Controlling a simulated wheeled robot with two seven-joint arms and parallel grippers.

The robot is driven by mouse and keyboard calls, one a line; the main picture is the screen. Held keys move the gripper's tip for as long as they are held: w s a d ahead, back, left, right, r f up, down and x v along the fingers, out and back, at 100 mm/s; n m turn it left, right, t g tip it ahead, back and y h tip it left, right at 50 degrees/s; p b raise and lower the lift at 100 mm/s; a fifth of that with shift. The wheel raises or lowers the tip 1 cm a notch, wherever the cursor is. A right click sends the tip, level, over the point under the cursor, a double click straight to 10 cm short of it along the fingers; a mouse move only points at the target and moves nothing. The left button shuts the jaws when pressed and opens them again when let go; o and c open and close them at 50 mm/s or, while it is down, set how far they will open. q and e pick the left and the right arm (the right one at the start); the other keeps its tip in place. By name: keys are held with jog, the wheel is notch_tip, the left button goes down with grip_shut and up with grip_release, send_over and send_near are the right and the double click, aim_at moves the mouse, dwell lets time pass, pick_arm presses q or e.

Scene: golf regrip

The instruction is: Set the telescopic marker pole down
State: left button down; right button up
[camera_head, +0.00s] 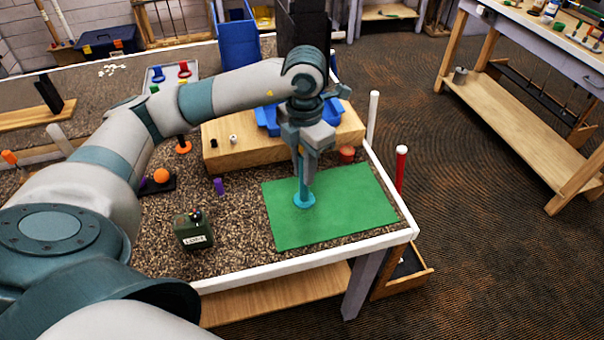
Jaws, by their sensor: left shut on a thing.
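The telescopic marker pole (304,187) is a teal-blue rod with a round flat base. It stands upright over the green mat (358,202), left of the mat's middle. My left gripper (303,157) points down and is shut on the upper part of the pole. The gripper hides the pole's top. The base looks to be at the mat's surface, but I cannot tell if it touches. My right gripper is not in view.
A wooden block (245,140) with blue parts stands behind the mat. A green box with a label (193,232) sits left of it. White and red posts (401,170) rise at the table's right edge.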

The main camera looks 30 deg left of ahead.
aim_at(302, 178)
pick_arm(q)
jog(key=shift+w+a+f, duration=0.4)
jog(key=shift+a, duration=0.2)
jog(key=shift+f, duration=0.1)
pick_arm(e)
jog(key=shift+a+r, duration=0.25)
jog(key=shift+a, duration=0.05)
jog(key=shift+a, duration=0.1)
